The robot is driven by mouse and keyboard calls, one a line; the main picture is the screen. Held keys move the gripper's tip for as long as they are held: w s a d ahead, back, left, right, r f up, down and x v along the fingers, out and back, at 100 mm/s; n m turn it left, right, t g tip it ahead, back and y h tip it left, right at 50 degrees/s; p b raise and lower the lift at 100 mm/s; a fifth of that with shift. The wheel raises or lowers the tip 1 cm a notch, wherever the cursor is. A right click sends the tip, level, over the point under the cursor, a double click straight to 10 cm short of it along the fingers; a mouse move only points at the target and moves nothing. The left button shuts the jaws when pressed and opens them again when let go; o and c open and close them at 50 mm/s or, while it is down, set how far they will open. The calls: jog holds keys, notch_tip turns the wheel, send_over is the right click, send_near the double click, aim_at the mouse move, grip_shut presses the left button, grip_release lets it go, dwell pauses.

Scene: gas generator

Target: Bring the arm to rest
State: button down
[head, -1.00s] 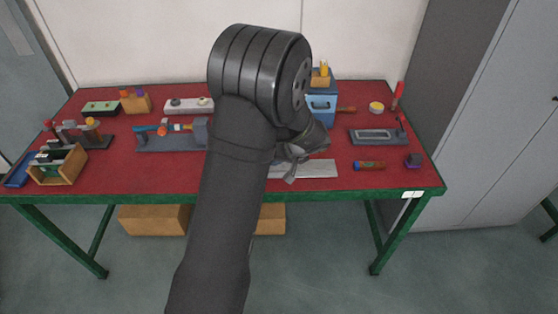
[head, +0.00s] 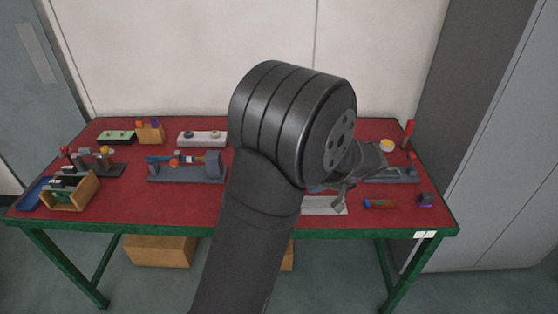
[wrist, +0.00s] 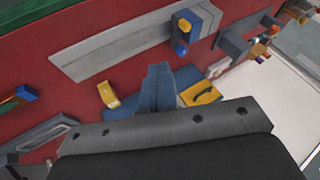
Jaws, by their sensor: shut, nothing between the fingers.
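My arm rises from the bottom of the head view and bends at a large dark joint over the middle of the red table (head: 130,205). My gripper (head: 341,203) is at the right of that joint, shut and empty, tilted downward above the table near a pale flat plate (head: 318,207). In the wrist view, the dark gripper mount fills the bottom, and the long grey plate (wrist: 130,48) lies on the red surface beyond it. A small yellow block (wrist: 108,94) shows left of centre. My arm hides part of the table's middle.
A grey fixture with coloured parts (head: 187,174), an open wooden box (head: 70,193) and a blue tray (head: 32,195) are on the left. A grey tray (head: 395,175), an orange-blue cylinder (head: 380,204) and a dark purple block (head: 426,200) are on the right.

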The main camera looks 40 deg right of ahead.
dwell(0.3)
jog(key=x, duration=0.9)
jog(key=shift+w+f, duration=0.15)
jog(key=shift+f, duration=0.1)
jog(key=shift+w+a+f, duration=0.15)
jog(key=shift+w+a, duration=0.95)
jog(key=shift+w, duration=0.15)
jog(key=shift+s+d, duration=0.4)
jog(key=shift+w+a, duration=0.1)
